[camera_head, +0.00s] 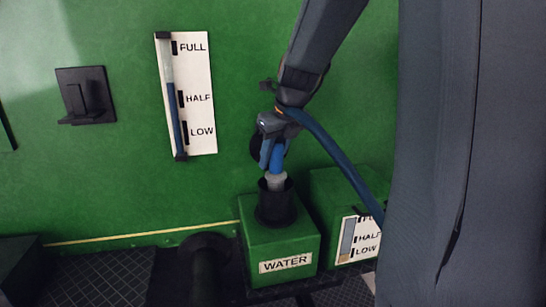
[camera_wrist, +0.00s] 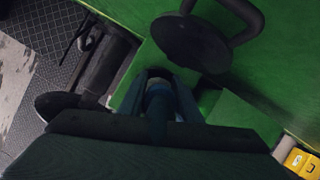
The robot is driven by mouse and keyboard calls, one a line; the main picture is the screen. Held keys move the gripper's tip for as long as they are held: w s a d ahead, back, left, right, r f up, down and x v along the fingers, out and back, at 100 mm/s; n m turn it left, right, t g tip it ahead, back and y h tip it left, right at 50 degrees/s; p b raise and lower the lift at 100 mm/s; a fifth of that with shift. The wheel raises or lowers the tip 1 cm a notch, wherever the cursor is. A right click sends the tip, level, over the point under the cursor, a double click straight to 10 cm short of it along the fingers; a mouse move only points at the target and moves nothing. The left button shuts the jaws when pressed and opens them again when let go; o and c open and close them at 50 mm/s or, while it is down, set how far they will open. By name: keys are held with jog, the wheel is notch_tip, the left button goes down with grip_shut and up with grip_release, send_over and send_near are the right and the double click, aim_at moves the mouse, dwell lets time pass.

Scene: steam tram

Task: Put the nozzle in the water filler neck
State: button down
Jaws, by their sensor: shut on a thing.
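My gripper (camera_head: 270,154) is shut on the blue nozzle (camera_head: 277,160), which points down with its pale grey tip lowest. The black water filler neck (camera_head: 277,208) stands on a green box labelled WATER. In the head view the grey tip is at the neck's mouth and its lower end is hidden by the rim; how deep it sits I cannot tell. A blue hose (camera_head: 335,150) runs from the nozzle down to the right. In the wrist view my gripper (camera_wrist: 160,82) surrounds the nozzle (camera_wrist: 158,98), and the neck is mostly hidden.
A gauge (camera_head: 187,95) marked FULL, HALF and LOW hangs on the green wall. A second green box with a gauge (camera_head: 357,240) stands right of the water box. A black round part with a handle (camera_wrist: 192,42) is close to my gripper in the wrist view.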

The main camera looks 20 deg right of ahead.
aim_at(278, 142)
jog(key=c, duration=1.2)
grip_release()
jog(key=shift+r, duration=0.1)
jog(key=shift+b+v, duration=0.85)
jog(key=shift+v, duration=3)
jog(key=shift+d, duration=0.1)
